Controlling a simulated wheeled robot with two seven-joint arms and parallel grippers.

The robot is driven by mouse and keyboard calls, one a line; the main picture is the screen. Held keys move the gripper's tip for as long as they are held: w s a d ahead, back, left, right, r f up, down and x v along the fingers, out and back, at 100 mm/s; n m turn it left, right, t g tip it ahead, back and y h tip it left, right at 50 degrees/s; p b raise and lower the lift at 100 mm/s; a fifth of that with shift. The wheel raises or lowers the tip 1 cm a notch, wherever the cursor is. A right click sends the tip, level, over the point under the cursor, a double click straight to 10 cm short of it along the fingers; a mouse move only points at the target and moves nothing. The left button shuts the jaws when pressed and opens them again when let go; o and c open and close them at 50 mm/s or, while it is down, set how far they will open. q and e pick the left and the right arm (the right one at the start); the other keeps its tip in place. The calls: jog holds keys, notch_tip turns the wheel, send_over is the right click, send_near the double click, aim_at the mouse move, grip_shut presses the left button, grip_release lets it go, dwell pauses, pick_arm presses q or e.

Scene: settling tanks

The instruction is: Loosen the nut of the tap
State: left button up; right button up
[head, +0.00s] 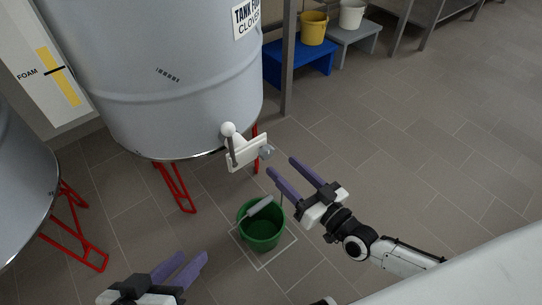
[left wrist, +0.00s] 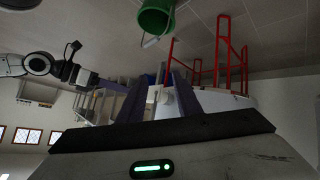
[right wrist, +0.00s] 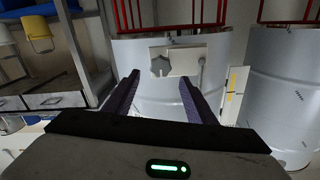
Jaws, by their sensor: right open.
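The tap (head: 247,151) sits low on the front of the big grey tank (head: 170,85), with a white body and a white ball on a dark lever. Its grey lobed nut (head: 265,151) is on the side facing my right gripper. In the right wrist view the nut (right wrist: 160,66) appears between the fingers, beyond their tips. My right gripper (head: 281,165) is open and empty, fingers pointing at the nut, apart from it. My left gripper (head: 191,257) is open and empty at the lower left, well away from the tap.
A green bucket (head: 261,232) stands on the floor below the tap, inside a marked square. Red tank legs (head: 175,187) stand beneath the tank. A blue step (head: 298,66) carries a yellow bucket (head: 313,28) at the back. The floor on the right is clear.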

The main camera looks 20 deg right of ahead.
aim_at(269, 153)
jog(key=b+x, duration=0.1)
jog(key=x, duration=0.4)
jog(key=shift+w+a+f, duration=0.1)
jog(key=shift+w, duration=0.15)
jog(key=shift+w+a+b, duration=0.15)
jog(key=shift+w+b, duration=0.15)
jog(key=shift+w, duration=0.1)
pick_arm(q)
jog(key=shift+w+d+r+t+h, duration=0.1)
jog(key=shift+d+r+t+h, duration=0.3)
jog(key=shift+r, duration=0.5)
jog(key=shift+d, duration=0.1)
pick_arm(e)
jog(key=shift+c, duration=0.5)
jog(key=c, duration=1)
jog(key=shift+o, duration=0.2)
